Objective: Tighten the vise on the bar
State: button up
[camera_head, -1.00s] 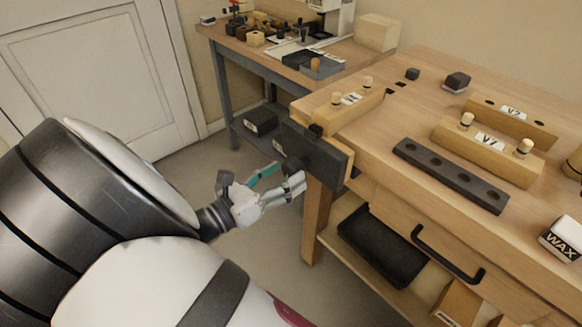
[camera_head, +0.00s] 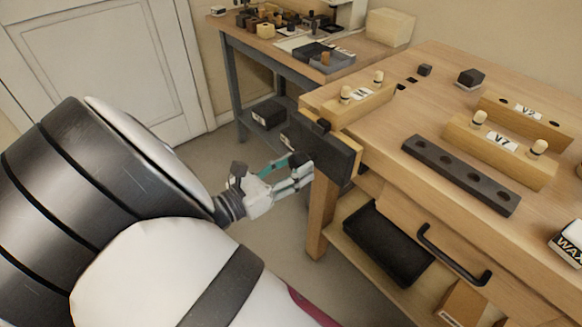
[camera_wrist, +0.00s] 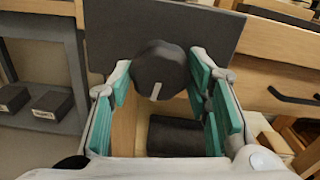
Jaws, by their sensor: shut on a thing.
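The vise (camera_head: 325,152) has a dark front jaw plate on the near left corner of the wooden bench. Its dark round knob (camera_wrist: 158,72), with a pale mark on its face, shows in front of the plate in the wrist view. My gripper (camera_head: 296,172) reaches in from the left, its teal-padded fingers on either side of the knob; the wrist view shows the fingers (camera_wrist: 160,82) shut on it. A small dark piece (camera_head: 321,126) sticks up at the top of the jaw; I cannot tell if it is the bar.
Wooden blocks with pegs (camera_head: 360,97) and a dark strip with holes (camera_head: 460,174) lie on the bench. A drawer handle (camera_head: 452,258) juts out below, above a shelf with a black tray (camera_head: 385,245). A second bench (camera_head: 290,60) stands behind. Open floor lies below my arm.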

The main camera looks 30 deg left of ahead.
jog(key=shift+m, duration=0.6)
jog(key=shift+b, duration=0.3)
jog(key=shift+m, duration=0.5)
jog(key=shift+m+b, duration=0.35)
jog(key=shift+m, duration=0.25)
jog(key=shift+m+b, duration=0.3)
jog(key=shift+m, duration=0.2)
jog(key=o, duration=1)
